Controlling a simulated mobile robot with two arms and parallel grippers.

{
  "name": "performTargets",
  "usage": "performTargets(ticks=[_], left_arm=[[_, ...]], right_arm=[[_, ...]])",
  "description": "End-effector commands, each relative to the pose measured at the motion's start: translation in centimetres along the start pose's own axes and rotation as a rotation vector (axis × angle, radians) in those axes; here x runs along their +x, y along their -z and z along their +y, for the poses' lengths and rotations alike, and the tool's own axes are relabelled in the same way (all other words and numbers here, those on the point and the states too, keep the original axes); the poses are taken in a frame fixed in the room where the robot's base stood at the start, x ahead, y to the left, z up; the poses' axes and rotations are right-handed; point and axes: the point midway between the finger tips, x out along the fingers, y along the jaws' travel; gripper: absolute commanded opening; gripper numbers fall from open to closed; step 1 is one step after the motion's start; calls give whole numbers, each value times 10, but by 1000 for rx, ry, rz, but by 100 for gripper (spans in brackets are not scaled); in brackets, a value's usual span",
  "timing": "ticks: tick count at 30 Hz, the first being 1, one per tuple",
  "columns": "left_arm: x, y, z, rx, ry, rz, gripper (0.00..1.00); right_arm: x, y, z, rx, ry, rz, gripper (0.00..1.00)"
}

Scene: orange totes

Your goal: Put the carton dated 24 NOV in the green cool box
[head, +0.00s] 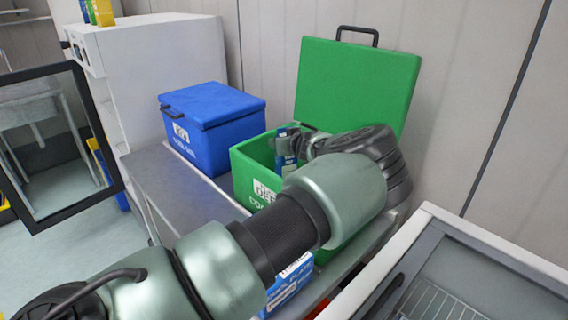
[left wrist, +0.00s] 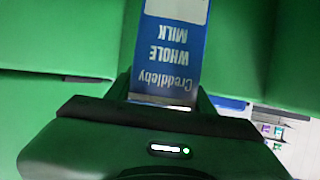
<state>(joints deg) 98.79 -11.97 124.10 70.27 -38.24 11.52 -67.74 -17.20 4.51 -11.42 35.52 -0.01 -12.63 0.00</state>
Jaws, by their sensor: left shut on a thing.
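The green cool box (head: 243,172) stands on a grey bench with its lid (head: 357,85) raised. My left arm reaches across it from the front. My left gripper (head: 297,143) is at the box's opening, shut on a blue and white carton (head: 286,158). The left wrist view shows the carton (left wrist: 172,50) upside down in the picture, reading "Creddleby WHOLE MILK", between the fingers (left wrist: 165,100), with green walls around it. No date on it can be read. I cannot tell whether the carton touches the box floor. My right gripper is not in view.
A closed blue cool box (head: 228,112) stands left of the green one. A blue box (head: 290,284) is partly hidden under my arm. An open glass door (head: 62,140) and white cabinet (head: 165,60) are at left. A white-rimmed glass-topped unit (head: 500,262) is at right front.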

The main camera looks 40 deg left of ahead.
Motion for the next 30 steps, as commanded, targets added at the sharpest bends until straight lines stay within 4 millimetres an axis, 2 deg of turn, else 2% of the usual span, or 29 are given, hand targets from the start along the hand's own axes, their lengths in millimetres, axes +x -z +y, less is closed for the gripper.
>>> performTargets(ticks=[3, 8, 15, 28, 29, 30], left_arm=[[7, -14, 0, 1, 0, 4, 0], [11, -24, 0, 0, -1, 3, 0], [24, -55, 0, 2, 0, 3, 0], [26, -62, 0, -1, -1, 3, 0], [26, -63, 0, -1, -1, 0, 61], [26, -63, 0, -1, -1, 0, 72]], right_arm=[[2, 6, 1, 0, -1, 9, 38], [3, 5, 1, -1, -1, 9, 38], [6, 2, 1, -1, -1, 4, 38], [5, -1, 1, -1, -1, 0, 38], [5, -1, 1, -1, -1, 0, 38], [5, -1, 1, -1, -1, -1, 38]])
